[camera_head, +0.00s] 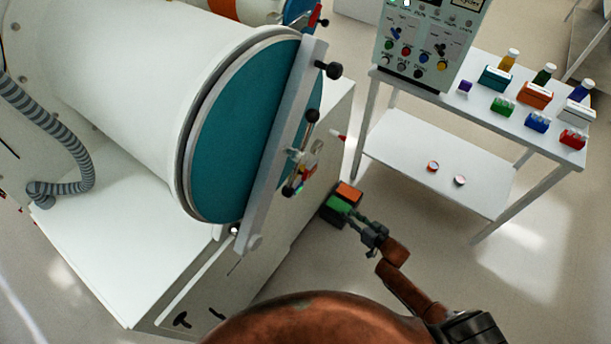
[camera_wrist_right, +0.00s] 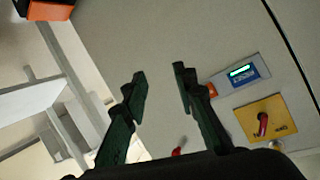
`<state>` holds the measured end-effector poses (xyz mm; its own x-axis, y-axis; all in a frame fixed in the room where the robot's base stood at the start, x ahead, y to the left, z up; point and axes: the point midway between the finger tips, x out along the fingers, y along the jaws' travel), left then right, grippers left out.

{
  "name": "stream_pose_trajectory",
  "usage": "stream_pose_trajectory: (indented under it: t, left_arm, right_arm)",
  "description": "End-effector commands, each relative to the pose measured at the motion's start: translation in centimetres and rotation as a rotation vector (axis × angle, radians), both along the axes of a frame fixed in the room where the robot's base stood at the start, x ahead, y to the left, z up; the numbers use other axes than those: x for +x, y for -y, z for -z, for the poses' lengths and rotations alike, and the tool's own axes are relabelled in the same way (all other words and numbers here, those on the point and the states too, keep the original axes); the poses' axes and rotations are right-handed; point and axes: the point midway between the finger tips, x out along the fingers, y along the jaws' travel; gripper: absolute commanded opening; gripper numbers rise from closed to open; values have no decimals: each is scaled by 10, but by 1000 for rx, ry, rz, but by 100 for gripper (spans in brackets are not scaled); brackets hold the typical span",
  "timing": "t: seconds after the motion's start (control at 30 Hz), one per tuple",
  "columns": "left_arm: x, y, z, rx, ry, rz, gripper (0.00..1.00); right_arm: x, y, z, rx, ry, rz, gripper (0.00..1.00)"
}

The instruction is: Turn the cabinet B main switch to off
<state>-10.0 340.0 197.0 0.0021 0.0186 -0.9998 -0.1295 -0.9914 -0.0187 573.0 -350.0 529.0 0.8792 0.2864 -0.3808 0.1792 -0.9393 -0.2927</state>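A main switch with a red handle (camera_wrist_right: 263,125) on a yellow plate (camera_wrist_right: 281,110) shows at the right of the right wrist view. The handle stands roughly across the plate; its lettering is too small to read. A lit green display (camera_wrist_right: 243,72) is beside it on the pale cabinet front (camera_wrist_right: 215,30). My right gripper (camera_wrist_right: 160,75) is open and empty, with the switch to the right of its fingers, apart from them. In the head view my right gripper (camera_head: 360,222) is low beside the cabinet front (camera_head: 275,255). My left gripper is out of view.
A big white cylinder (camera_head: 130,60) with a teal round door (camera_head: 235,135) and clamp bar (camera_head: 285,150) overhangs the cabinet. Orange and green-topped boxes (camera_head: 340,205) are near my right gripper. A white table (camera_head: 468,95) with bottles and boxes stands right.

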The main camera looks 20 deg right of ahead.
Motion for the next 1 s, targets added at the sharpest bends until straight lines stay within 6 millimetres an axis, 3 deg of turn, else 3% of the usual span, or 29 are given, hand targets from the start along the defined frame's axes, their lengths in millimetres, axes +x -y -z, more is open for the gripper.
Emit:
stream_pose_trajectory:
  t: [0.03,0.1,0.2,0.3,0.47,0.8,1.0]
  left_arm:
    - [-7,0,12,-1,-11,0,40]
    - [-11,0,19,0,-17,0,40]
    - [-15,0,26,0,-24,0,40]
    - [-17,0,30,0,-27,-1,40]
    - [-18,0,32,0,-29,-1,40]
    - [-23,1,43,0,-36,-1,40]
    - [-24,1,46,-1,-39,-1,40]
  right_arm:
    - [26,-18,-35,62,72,-53,26]
    - [48,-44,-84,155,144,-121,26]
    - [61,-74,-139,259,209,-213,26]
    - [64,-94,-173,327,240,-275,26]
    - [71,-109,-191,364,252,-307,26]
    - [111,-140,-189,362,251,-304,26]
    - [124,-150,-189,361,250,-304,26]
